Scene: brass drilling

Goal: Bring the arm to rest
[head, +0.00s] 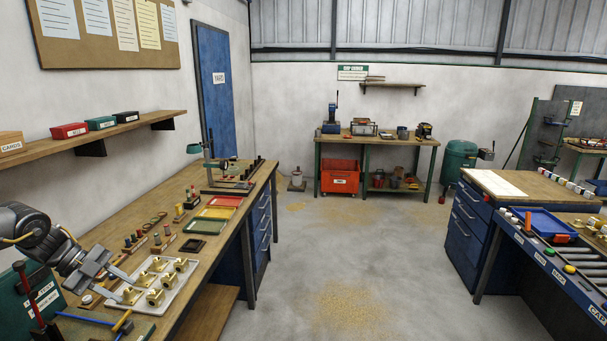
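My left arm comes in from the left edge, over the near end of the wooden workbench (215,262). Its gripper (125,291) points right and down, by the left end of a white tray (168,302). The two fingers look apart, and I see nothing held between them. Several brass parts (154,297) stand in the tray. I cannot tell whether the fingertips touch the tray. My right arm and gripper are not in view.
A blue-handled hammer (85,320) and a dark green box (40,300) are near the arm. A shelf (90,140) juts from the left wall. The floor (345,250) between the benches is open.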

